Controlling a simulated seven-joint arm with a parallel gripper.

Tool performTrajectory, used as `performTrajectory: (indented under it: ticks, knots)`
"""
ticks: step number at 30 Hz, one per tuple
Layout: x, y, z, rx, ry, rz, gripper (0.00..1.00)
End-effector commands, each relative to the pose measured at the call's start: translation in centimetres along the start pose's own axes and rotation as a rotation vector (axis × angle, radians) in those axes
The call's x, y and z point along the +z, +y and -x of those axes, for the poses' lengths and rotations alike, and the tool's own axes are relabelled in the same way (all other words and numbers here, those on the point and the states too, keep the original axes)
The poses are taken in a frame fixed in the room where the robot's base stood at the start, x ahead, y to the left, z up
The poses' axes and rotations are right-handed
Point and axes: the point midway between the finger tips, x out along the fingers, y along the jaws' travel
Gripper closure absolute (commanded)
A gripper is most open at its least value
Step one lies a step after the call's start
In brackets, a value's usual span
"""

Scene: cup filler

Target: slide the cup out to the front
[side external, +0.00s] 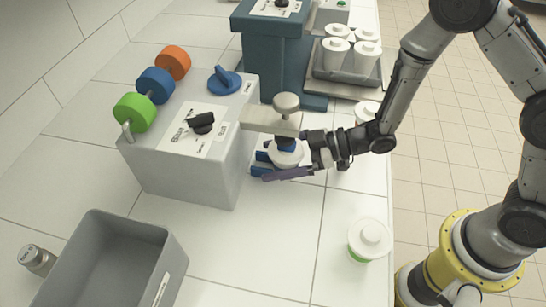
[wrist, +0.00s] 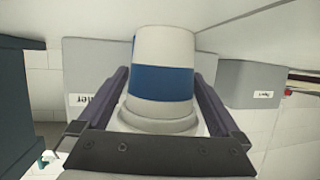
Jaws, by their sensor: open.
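The cup (side external: 287,154) is white and stands under the filler's spout at the right side of the grey machine (side external: 185,165). In the wrist view the cup (wrist: 163,52) shows a blue band and a wider rim at the picture's bottom. My gripper (wrist: 165,95) is open, with one purple finger on each side of the cup. Narrow gaps show between fingers and cup. In the side external view my gripper (side external: 275,165) reaches in from the right, and its near finger hides part of the cup's lower side.
The spout arm (side external: 272,122) is close above the cup. A green-banded lidded cup (side external: 370,240) stands front right. A grey bin (side external: 110,265) and a small shaker (side external: 37,260) are front left. White lidded cups fill a tray (side external: 345,78) behind. The counter ahead of the machine is clear.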

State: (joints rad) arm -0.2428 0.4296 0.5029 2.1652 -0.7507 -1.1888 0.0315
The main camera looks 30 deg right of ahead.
Motion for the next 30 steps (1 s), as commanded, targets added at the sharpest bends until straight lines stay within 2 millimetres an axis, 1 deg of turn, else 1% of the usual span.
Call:
performTrajectory:
  ticks: [4,12,13,25,26,30]
  knots:
    - [0.05,-0.03,-0.65,0.0,-0.001,-0.001,0.0]
    - [0.02,-0.01,-0.7,0.001,0.0,-0.001,0.0]
    - [0.02,-0.01,-0.7,0.001,0.0,-0.001,0.02]
    - [0.03,-0.22,-0.67,-0.006,-0.001,0.0,0.74]
    - [0.03,-0.24,-0.67,-0.006,0.0,0.001,0.77]
    - [0.11,-0.35,-0.51,-0.008,-0.001,0.0,0.77]
